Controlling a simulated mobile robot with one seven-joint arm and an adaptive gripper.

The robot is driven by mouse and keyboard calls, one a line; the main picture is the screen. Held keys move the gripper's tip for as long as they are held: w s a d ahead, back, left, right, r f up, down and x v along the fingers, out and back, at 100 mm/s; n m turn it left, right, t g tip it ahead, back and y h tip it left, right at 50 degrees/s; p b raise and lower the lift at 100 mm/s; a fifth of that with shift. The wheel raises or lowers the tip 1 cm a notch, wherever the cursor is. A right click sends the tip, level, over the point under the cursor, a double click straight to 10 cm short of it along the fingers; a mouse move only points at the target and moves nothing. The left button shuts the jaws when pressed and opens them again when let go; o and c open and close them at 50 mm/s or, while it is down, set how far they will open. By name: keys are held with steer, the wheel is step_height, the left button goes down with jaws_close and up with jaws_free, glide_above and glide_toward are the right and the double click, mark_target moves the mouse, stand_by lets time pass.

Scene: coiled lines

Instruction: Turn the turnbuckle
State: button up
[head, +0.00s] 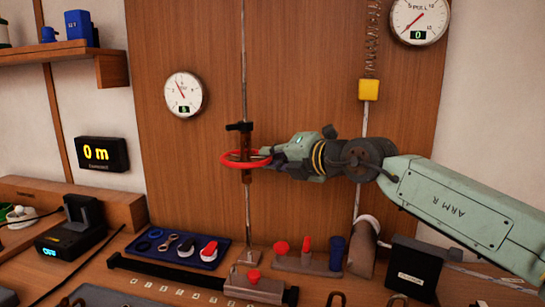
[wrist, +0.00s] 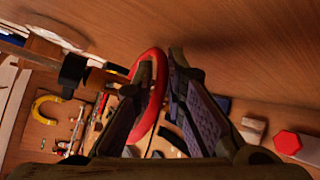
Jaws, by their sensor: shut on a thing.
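The turnbuckle (head: 247,143) hangs upright on a thin vertical line in front of the wooden panel. It has a brown body and a dark crosspiece on top. A red ring handwheel (head: 232,161) goes around its lower part. My gripper (head: 264,155) comes from the right and is shut on the near right part of the red ring. In the wrist view the red ring (wrist: 159,92) runs between the two fingers of my gripper (wrist: 163,72). The turnbuckle's dark end (wrist: 73,72) shows to the left there. The exact finger contact is partly hidden.
A round dial (head: 183,94) is left of the line, another (head: 419,20) at top right. A yellow block (head: 368,89) hangs on a second line behind my arm. Below, the bench holds a blue tray (head: 200,261), red-topped fittings (head: 306,264) and a black box (head: 410,268).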

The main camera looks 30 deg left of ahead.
jaws_close()
steer(key=shift+w+a+n+g+y+p, duration=0.2)
steer(key=shift+w+n+g+y+p, duration=0.2)
steer(key=shift+n+g+p, duration=0.8)
steer(key=shift+f+m, duration=0.1)
steer(key=shift+m, duration=0.4)
steer(key=o, duration=0.6)
jaws_free()
steer(key=shift+d+t, duration=0.1)
steer(key=shift+t, duration=0.2)
steer(key=v, duration=1.2)
